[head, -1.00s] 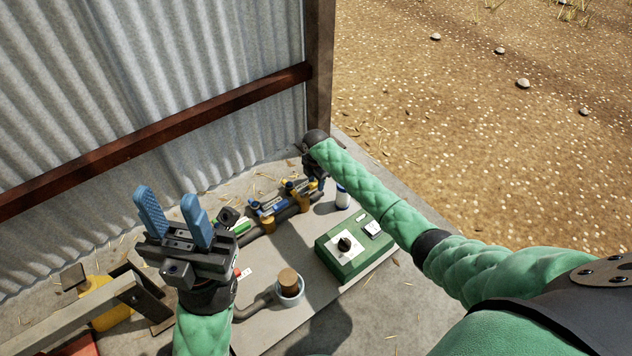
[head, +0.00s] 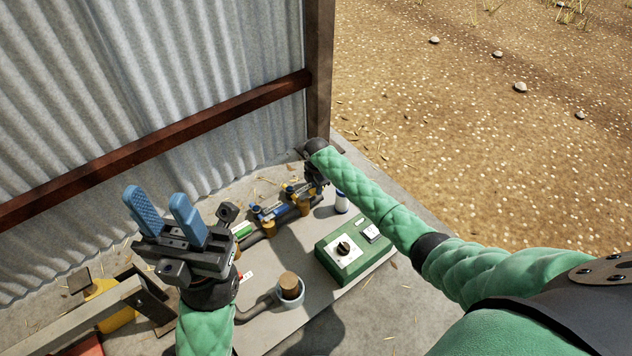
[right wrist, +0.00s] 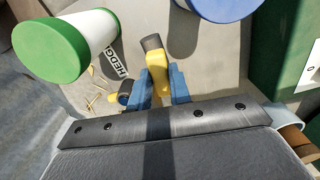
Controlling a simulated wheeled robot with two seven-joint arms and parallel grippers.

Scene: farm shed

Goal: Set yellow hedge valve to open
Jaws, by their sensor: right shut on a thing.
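In the right wrist view the yellow hedge valve's handle (right wrist: 156,70), with a dark tip, stands between the blue fingers of my right gripper (right wrist: 159,92). The gripper is shut on it. A white label reading "HEDGE" (right wrist: 117,64) lies beside it. In the head view my right gripper (head: 316,184) is at the far end of the pipe row, mostly hidden by its own wrist, so the hedge valve is hard to make out there. My left gripper (head: 166,213) is raised at the left with its blue fingers apart and empty.
A green box with a black knob (head: 344,248) stands right of the pipe (head: 283,217). A cup holding a brown plug (head: 289,281) is in front. A corrugated wall (head: 180,70) bounds the back.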

